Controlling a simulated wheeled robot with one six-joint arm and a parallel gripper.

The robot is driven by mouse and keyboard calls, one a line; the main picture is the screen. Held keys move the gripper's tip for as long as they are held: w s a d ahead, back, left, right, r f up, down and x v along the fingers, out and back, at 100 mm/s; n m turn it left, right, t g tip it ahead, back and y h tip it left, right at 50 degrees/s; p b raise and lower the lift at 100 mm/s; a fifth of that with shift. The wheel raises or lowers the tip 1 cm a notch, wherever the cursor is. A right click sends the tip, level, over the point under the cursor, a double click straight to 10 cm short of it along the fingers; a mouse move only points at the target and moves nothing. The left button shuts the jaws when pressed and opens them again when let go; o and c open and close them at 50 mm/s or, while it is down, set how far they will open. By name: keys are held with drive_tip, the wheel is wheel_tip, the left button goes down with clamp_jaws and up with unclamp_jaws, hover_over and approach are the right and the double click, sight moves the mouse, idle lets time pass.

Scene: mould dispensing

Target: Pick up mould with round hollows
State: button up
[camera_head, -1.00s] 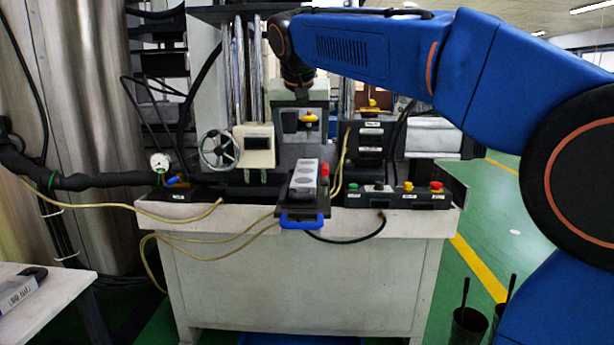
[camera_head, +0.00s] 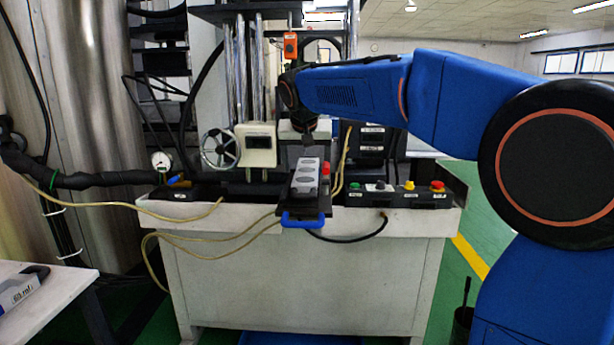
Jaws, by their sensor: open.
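The mould with round hollows (camera_head: 305,178) is a grey, oblong block with a row of dark round hollows in its top. It lies on a black tray (camera_head: 318,213) with a blue handle at the front of the machine table. My gripper (camera_head: 308,137) hangs from the end of the blue arm, just above and behind the far end of the mould, apart from it. It is open and holds nothing that I can see; its fingers are small and dark against the machine.
A red knob (camera_head: 326,169) stands close to the right of the mould. A control box (camera_head: 398,196) with coloured buttons is further right. A handwheel (camera_head: 219,149) and a cream gauge box (camera_head: 256,145) stand at left. Yellow hoses (camera_head: 235,238) hang over the table's front edge.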

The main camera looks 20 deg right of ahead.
drive_tip(key=shift+x, duration=1)
drive_tip(key=shift+r, duration=0.1)
drive_tip(key=c, duration=1.9)
drive_tip(key=shift+o, duration=0.2)
